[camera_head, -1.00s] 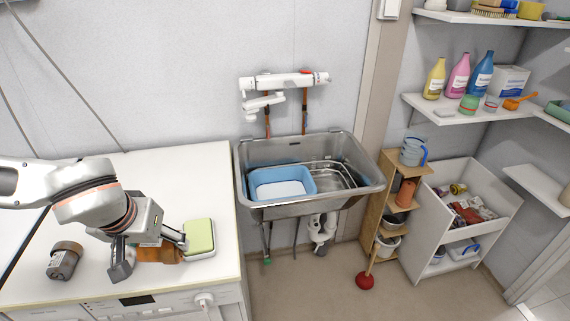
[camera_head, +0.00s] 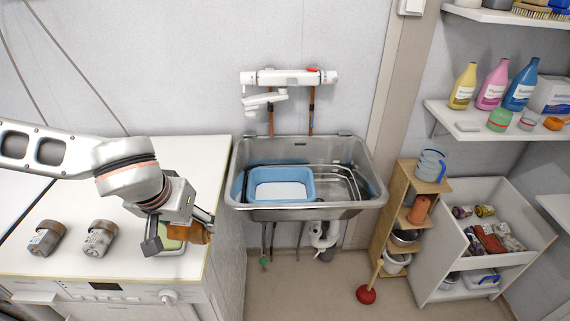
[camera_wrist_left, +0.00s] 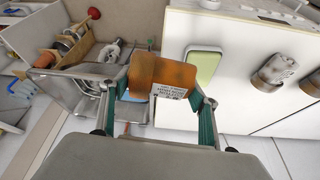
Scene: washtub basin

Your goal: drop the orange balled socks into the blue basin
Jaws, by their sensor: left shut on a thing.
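The orange balled socks (camera_head: 197,234) are between the fingers of my left gripper (camera_head: 183,238), which is shut on them. They also show in the left wrist view (camera_wrist_left: 162,74), a brown-orange bundle with a white printed label. My left gripper holds them above the right part of the white counter, partly over the green-topped item. The blue basin (camera_head: 284,172) has a pale inside and sits in the metal sink, right of and beyond the gripper. My right gripper is not in view.
Two grey-brown bundles with labels (camera_head: 47,238) (camera_head: 99,238) lie on the white counter (camera_head: 190,158). The green-topped item (camera_wrist_left: 204,66) lies near its right edge. The metal sink (camera_head: 365,194) has a raised rim; a wall tap (camera_head: 288,78) hangs above it. A wooden shelf (camera_head: 383,221) stands right.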

